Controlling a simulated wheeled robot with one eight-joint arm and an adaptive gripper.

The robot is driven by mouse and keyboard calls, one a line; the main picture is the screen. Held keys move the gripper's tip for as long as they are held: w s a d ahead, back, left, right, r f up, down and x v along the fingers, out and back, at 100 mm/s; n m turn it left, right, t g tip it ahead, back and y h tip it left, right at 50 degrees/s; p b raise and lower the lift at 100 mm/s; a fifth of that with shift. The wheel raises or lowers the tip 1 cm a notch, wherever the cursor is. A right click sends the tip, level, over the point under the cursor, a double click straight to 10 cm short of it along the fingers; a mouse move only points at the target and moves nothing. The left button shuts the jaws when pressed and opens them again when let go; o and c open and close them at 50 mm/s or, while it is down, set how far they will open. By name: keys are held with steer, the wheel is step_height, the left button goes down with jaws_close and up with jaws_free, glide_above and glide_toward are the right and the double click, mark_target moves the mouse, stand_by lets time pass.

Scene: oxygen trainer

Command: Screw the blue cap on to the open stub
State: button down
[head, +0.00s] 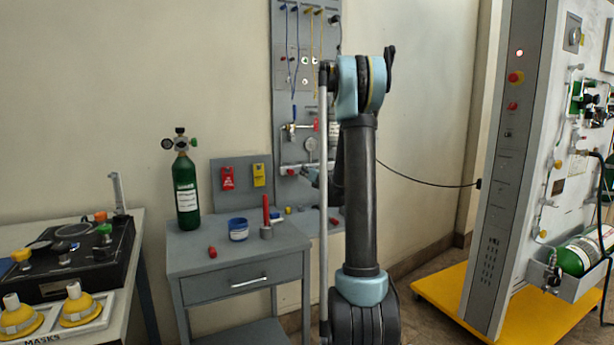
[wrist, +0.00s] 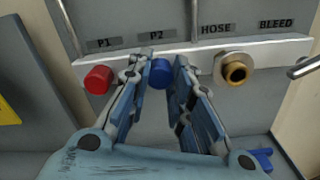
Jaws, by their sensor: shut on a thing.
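In the wrist view my gripper (wrist: 160,76) is shut on the blue cap (wrist: 160,73), with one finger on each side. The cap is in front of the grey manifold bar, just below the P2 label (wrist: 156,36). It hides whatever is behind it, so I cannot tell whether it touches or sits on a stub there. A brass-coloured stub with an open end (wrist: 235,70) sticks out under the HOSE label to the right. In the head view my own arm hides my gripper and the cap.
A red cap (wrist: 98,79) sits under P1, close to the left finger. A metal lever (wrist: 304,67) is at the right under BLEED. A blue part (wrist: 263,158) lies low right. The grey cabinet (head: 205,255) carries a green cylinder (head: 187,190) and a blue tub (head: 238,230).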

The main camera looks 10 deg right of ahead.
steer(key=shift+d+m, duration=0.15)
steer(key=shift+m, duration=0.25)
steer(key=shift+m, duration=1.6)
steer(key=shift+d+m, duration=0.1)
steer(key=shift+m, duration=1.6)
steer(key=shift+m, duration=1.7)
steer(key=shift+f+m, duration=0.1)
steer(key=shift+m, duration=0.5)
